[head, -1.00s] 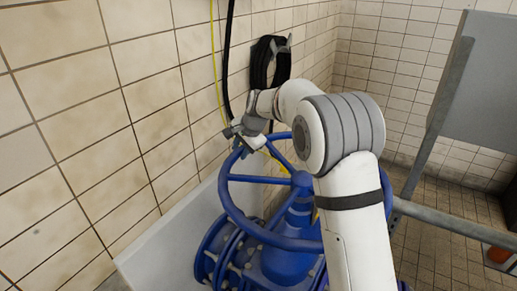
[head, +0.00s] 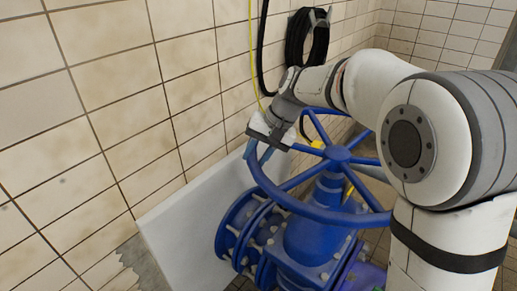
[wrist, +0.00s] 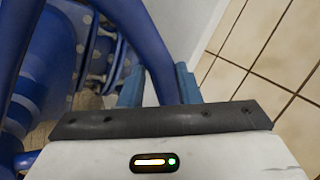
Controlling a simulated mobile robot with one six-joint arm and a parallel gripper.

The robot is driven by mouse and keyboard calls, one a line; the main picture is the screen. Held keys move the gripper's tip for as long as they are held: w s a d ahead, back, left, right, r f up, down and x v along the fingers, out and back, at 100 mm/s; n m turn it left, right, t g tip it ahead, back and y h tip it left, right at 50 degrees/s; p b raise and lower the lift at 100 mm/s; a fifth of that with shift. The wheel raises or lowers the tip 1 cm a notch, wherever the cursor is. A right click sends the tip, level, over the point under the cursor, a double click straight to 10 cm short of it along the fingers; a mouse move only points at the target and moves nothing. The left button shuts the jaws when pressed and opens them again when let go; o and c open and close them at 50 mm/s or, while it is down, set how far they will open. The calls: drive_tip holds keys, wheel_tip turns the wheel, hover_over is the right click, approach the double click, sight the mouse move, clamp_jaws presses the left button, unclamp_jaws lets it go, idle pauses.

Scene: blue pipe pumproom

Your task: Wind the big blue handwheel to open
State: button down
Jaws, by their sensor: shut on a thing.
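The big blue handwheel (head: 285,197) sits on top of a blue valve body (head: 315,235) in the head view. Its hub and several spokes show, and my arm hides part of its right side. My gripper (head: 262,150) is at the wheel's far left rim. In the wrist view the blue rim (wrist: 140,42) runs down between the two blue-grey fingers of my gripper (wrist: 160,88). The fingers are shut on the rim, one on each side of it.
A tiled wall (head: 130,110) runs close along the left, with a pale panel (head: 180,235) leaning behind the valve. A black hose coil (head: 307,38) hangs on the wall beyond. A yellow cable (head: 252,50) and a black hose (head: 263,50) hang near my gripper.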

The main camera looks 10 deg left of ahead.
drive_tip(key=shift+s+d+n, duration=0.1)
drive_tip(key=shift+s+n, duration=0.2)
drive_tip(key=shift+s, duration=0.3)
drive_tip(key=c, duration=1.1)
unclamp_jaws()
drive_tip(key=shift+c, duration=0.2)
drive_tip(key=shift+w+r, duration=0.15)
drive_tip(key=shift+r, duration=0.05)
drive_tip(key=v, duration=0.7)
drive_tip(key=shift+d+r, duration=0.15)
drive_tip(key=shift+r, duration=0.2)
